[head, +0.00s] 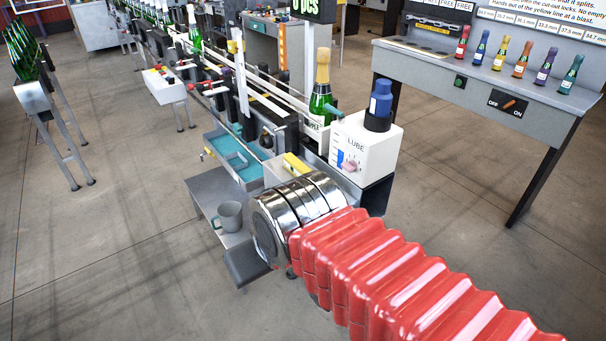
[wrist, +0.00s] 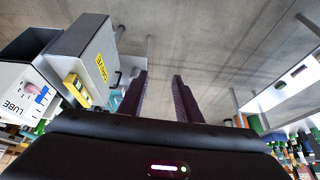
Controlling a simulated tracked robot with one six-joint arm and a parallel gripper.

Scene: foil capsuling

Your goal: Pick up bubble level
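A small yellow bar, probably the bubble level (head: 296,164), lies on a pale box top beside the white LUBE unit in the head view. A yellow block, apparently the same bar, shows at the left of the wrist view (wrist: 77,91); its vial is too small to make out. My gripper (wrist: 160,76) has its two dark fingers apart with nothing between them, pointing over bare floor. The bar lies to the left of the fingers, clear of them. In the head view my gripper is hidden behind my red-sleeved arm.
The white LUBE unit (head: 352,150) with a blue bottle (head: 381,98) stands right of the bar. A green bottle (head: 320,100) stands behind. A grey mug (head: 230,215) sits on a low shelf at left. A grey bench (head: 470,75) stands at right; floor between is open.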

